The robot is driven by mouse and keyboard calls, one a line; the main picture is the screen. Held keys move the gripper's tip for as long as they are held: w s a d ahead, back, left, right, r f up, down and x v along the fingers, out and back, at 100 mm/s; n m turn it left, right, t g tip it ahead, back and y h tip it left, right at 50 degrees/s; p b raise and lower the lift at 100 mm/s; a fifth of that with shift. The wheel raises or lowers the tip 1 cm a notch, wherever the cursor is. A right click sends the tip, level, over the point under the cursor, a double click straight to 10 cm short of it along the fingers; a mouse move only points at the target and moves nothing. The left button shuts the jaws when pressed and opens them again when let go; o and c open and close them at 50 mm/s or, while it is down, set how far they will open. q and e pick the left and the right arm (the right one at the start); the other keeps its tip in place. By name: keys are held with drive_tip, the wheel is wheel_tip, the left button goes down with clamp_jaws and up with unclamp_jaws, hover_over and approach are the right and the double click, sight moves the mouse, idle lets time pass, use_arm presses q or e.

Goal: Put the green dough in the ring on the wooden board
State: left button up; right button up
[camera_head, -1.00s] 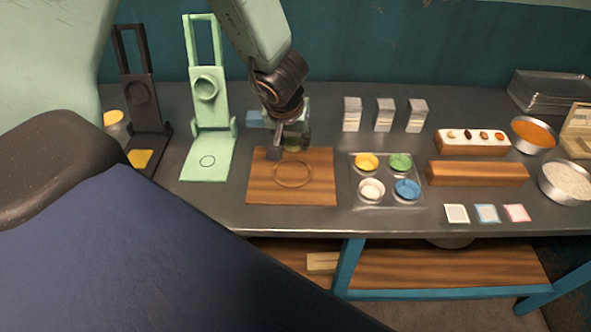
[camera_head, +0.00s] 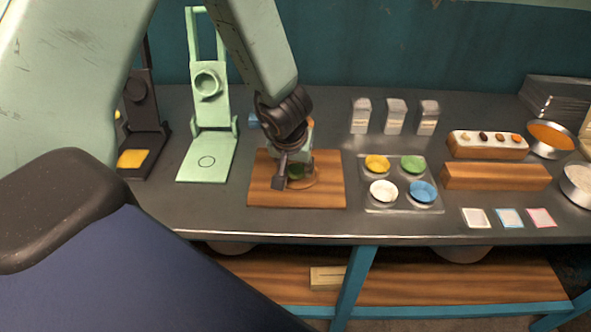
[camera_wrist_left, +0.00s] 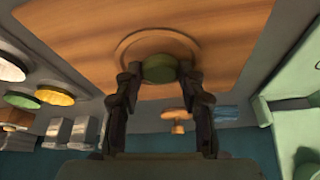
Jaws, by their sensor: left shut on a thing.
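The wooden board (camera_head: 330,197) lies on the table, with a thin round ring (camera_head: 317,179) marked on it. My left gripper (camera_head: 294,175) is over the board and shut on the green dough (camera_head: 296,171), a small dark green disc. In the left wrist view the green dough (camera_wrist_left: 159,69) sits between the two fingertips, in front of the lower part of the ring (camera_wrist_left: 120,46). The dough overlaps the ring area in both views; I cannot tell whether it touches the board. My right gripper is not in view.
A tray (camera_head: 402,206) with yellow, green, white and blue cups stands right of the board. A light green press (camera_head: 207,150) and a black press (camera_head: 143,120) stand to the left. Small cartons (camera_head: 395,117) stand behind, and a wooden block (camera_head: 495,176) lies further right.

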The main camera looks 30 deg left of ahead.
use_arm(q)
drive_tip(key=shift+d+r, duration=0.1)
drive_tip(key=shift+d, duration=0.05)
drive_tip(key=o, duration=1)
drive_tip(key=shift+s+r, duration=0.1)
drive_tip(key=shift+r, duration=0.3)
drive_tip(key=p+v, duration=0.6)
drive_tip(key=v, duration=0.5)
drive_tip(key=shift+s+r+p, duration=0.1)
drive_tip(key=shift+p, duration=0.3)
